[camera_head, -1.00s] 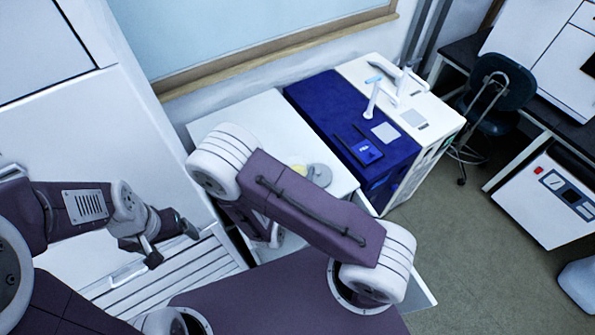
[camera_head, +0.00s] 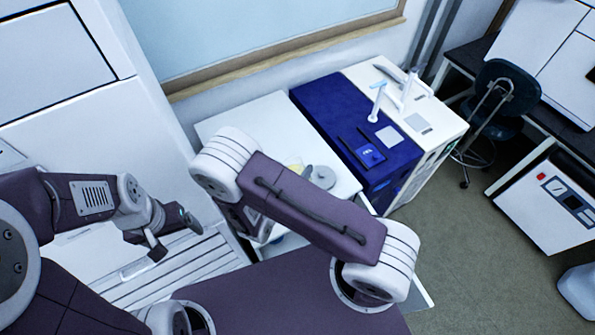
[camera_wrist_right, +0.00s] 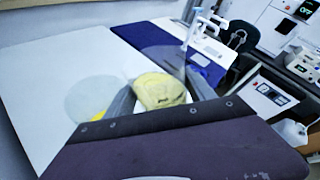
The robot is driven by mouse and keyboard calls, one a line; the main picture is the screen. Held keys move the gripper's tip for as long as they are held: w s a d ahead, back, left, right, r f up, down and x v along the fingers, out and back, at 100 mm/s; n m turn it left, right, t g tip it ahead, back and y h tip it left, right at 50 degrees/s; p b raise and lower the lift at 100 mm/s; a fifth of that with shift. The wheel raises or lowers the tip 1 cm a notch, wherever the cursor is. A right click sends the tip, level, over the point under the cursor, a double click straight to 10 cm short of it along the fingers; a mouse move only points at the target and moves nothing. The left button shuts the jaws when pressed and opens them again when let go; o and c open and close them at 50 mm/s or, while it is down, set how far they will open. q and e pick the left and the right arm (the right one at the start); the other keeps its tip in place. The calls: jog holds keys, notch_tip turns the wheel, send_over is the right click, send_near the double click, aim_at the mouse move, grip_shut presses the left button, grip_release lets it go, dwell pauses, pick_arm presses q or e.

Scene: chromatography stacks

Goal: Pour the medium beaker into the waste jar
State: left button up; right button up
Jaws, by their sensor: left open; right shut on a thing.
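My right gripper (camera_wrist_right: 160,98) is shut on a beaker with yellow contents (camera_wrist_right: 158,91), over the white worktop. In the head view my right arm hides this gripper, and only a bit of yellow (camera_head: 295,166) shows beside the arm. A grey round thing (camera_head: 321,177) stands just right of the yellow. In the right wrist view a pale round shape (camera_wrist_right: 90,97) lies left of the beaker, and a see-through shape (camera_wrist_right: 168,57) stands behind it. I cannot tell which of these is the waste jar. My left gripper (camera_head: 176,234) is open and empty at the left, away from the worktop.
The white worktop (camera_head: 240,117) is largely bare on its left. A blue-topped cabinet (camera_head: 330,105) with a dark flat device (camera_head: 372,156) adjoins it on the right. A white bench (camera_head: 440,120) with pipettes on stands follows. A chair (camera_head: 505,88) stands beyond.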

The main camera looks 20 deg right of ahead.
jog(key=shift+a, duration=0.1)
dwell(0.3)
jog(key=shift+w+r+n+p, duration=0.1)
jog(key=shift+r+n+p, duration=0.15)
jog(key=shift+n+p, duration=0.1)
jog(key=shift+g, duration=0.3)
jog(key=shift+r+n+h+p, duration=0.1)
jog(key=shift+n+h+p, duration=0.25)
jog(key=shift+h, duration=0.05)
jog(key=shift+n, duration=0.3)
